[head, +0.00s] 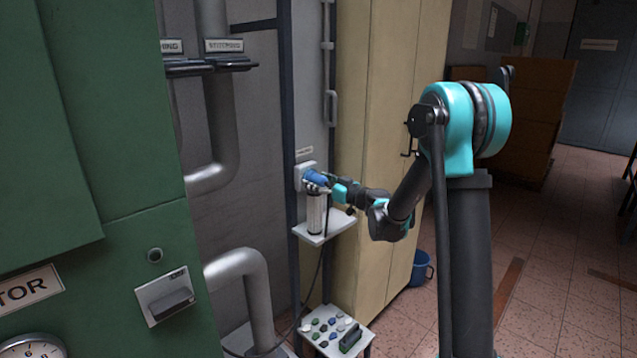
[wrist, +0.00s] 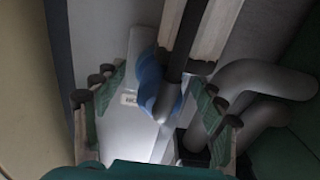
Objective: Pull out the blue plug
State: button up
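The blue plug (head: 315,177) sits at a pale wall socket (head: 301,172) on the narrow panel beside the tall cream cabinet. My gripper (head: 325,184) is right at the plug, reaching in from the right. In the wrist view the blue plug (wrist: 150,82) shows between the two spread green-padded fingers of my gripper (wrist: 160,90). Gaps show on both sides, and the fingers do not look closed on it. A dark bar or cable crosses in front of the plug and hides part of it. A pale plate with a small label lies behind the plug.
A small shelf (head: 325,228) with a pale cylinder stands just below the plug. A lower stand (head: 335,332) carries several small coloured items. Grey pipes (head: 250,270) and a green machine (head: 100,150) are at left. A blue bucket (head: 421,268) stands on the floor.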

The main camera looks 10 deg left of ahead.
grip_shut()
jog(key=shift+d, duration=0.1)
jog(key=shift+v, duration=2.9)
